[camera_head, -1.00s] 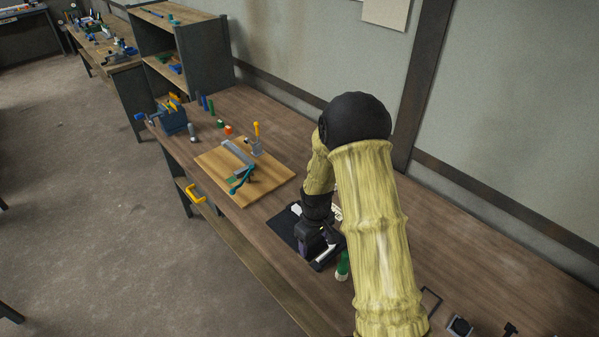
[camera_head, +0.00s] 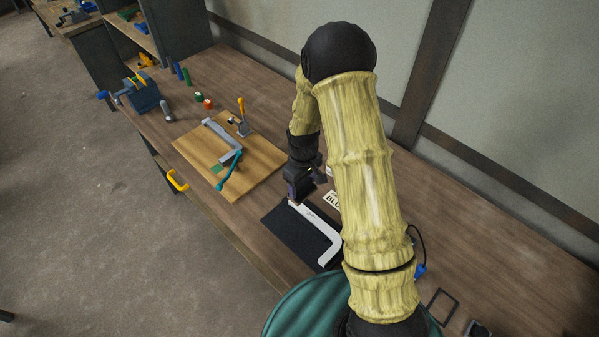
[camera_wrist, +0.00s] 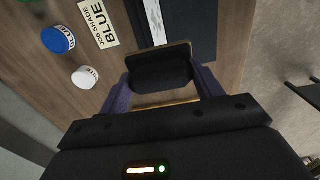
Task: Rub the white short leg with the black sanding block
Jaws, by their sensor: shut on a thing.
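The white short leg (camera_head: 322,232) lies on a black mat (camera_head: 284,229) on the bench, a bent bar with its corner at the right. In the head view my gripper (camera_head: 296,198) is low over the leg's far left end. In the wrist view my gripper (camera_wrist: 164,85) is shut on the black sanding block (camera_wrist: 160,74), which has a tan edge. The leg (camera_wrist: 174,18) runs up to the block's edge there. The block hides the leg's end, and I cannot tell whether they touch.
A card reading "BLUE" (camera_wrist: 98,24), a blue-lidded jar (camera_wrist: 58,40) and a white-lidded jar (camera_wrist: 85,77) stand beside the mat. A wooden board (camera_head: 258,170) with a grey bent piece and teal-handled tool lies to the left. A blue vise (camera_head: 143,95) is farther off.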

